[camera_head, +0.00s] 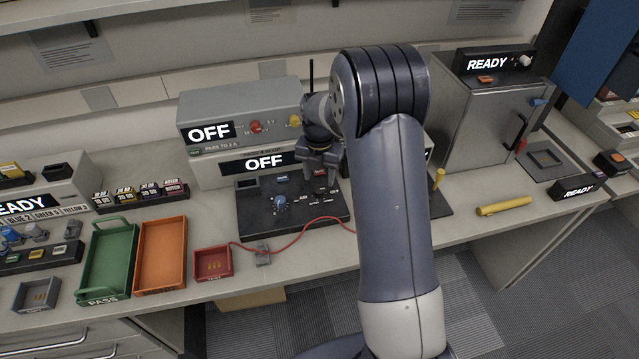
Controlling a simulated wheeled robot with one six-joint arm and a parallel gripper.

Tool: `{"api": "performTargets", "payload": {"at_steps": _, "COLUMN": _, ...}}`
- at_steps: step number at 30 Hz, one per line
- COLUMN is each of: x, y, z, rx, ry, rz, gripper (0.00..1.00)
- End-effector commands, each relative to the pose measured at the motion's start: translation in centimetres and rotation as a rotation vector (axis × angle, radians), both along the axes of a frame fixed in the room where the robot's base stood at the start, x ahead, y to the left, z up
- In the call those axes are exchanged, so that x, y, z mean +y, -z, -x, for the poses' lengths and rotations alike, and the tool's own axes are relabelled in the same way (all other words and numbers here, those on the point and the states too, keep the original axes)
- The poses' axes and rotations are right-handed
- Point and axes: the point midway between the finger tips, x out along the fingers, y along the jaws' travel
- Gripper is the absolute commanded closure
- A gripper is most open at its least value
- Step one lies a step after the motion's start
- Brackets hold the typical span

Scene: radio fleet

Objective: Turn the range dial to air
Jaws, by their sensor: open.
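Small white lettering is printed to the right of the dial, too small to read surely. Which way the dial points I cannot tell. My gripper (322,172) hangs above the back right part of the panel, to the right of and higher in the picture than the dial, apart from it. It is open and holds nothing that I can see.
Behind the panel stand two grey units with OFF displays (209,133). A red cable (300,236) runs along the panel's front to a red tray (213,264). Green (126,225) and orange trays (183,260) stand left. A steel cabinet (470,135) stands right, near a yellow tool (503,206).

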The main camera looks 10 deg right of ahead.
Motion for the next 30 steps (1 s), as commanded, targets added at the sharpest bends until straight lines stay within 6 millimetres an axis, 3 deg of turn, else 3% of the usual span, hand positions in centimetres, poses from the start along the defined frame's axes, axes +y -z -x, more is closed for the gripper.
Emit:
{"api": "performTargets", "payload": {"at_steps": 3, "x": 0.0, "y": 2.1, "z": 0.1, "rx": 0.004, "ry": 0.001, "rz": 0.0, "gripper": 0.51}}
{"api": "performTargets", "payload": {"at_steps": 9, "x": 0.0, "y": 4.2, "z": 0.0, "rx": 0.0, "ry": 0.001, "rz": 0.0, "gripper": 0.51}}
{"api": "performTargets", "payload": {"at_steps": 20, "x": 0.0, "y": 4.8, "z": 0.0, "rx": -0.001, "ry": 0.002, "rz": 0.0, "gripper": 0.51}}
{"api": "performTargets", "payload": {"at_steps": 30, "x": 0.0, "y": 4.7, "z": 0.0, "rx": -0.001, "ry": 0.002, "rz": 0.0, "gripper": 0.79}}
